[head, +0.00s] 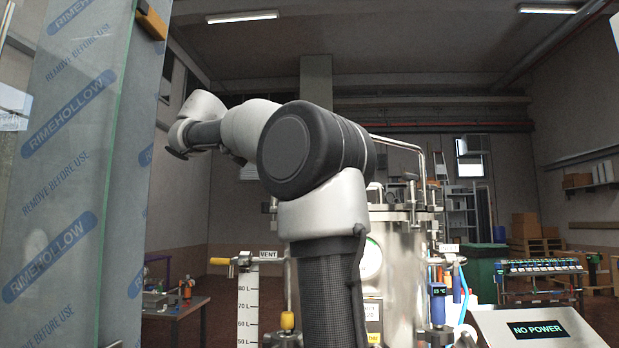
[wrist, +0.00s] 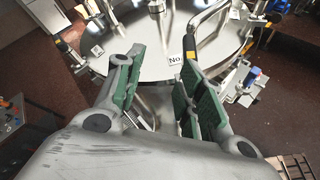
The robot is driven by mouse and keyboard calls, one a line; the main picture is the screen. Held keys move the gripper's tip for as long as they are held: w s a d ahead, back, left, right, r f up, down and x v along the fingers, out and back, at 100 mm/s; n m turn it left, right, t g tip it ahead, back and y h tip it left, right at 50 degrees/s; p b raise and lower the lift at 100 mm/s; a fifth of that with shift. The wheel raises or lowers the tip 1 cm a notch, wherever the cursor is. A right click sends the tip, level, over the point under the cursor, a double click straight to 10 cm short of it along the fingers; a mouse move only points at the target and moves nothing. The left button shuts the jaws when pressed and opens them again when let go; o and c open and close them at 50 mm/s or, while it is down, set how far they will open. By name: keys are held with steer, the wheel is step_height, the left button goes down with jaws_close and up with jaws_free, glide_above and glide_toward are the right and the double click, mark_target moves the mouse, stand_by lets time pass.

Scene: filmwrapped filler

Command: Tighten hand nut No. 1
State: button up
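A steel vessel (head: 405,265) with clamped fittings around its lid stands behind my arm in the head view. In the wrist view its round shiny lid (wrist: 135,62) fills the upper middle. A white tag (wrist: 176,60) reading "No." sits by the near rim, its number cut off by my finger. My gripper (wrist: 160,88) is open with green-padded fingers apart, near the lid's near edge. A metal rod-like part (wrist: 144,108) shows between the fingers, below the rim; I cannot tell whether it belongs to hand nut No. 1. My gripper does not show clearly in the head view.
A film-wrapped glass pane (head: 75,170) stands at the left. A yellow-handled vent valve (head: 235,261), a "NO POWER" panel (head: 538,329) and a bench (head: 175,306) surround the vessel.

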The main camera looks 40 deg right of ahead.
steer(key=s+d+n, duration=0.1)
steer(key=d, duration=0.1)
steer(key=s+d+f+n+g, duration=0.1)
steer(key=d, duration=0.1)
steer(key=s+d+n, duration=0.1)
steer(key=s+d, duration=0.1)
steer(key=d, duration=0.1)
steer(key=shift+s+d+f+n+g, duration=0.1)
steer(key=shift+f+n+g, duration=0.2)
steer(key=shift+f+g, duration=0.1)
jaws_close()
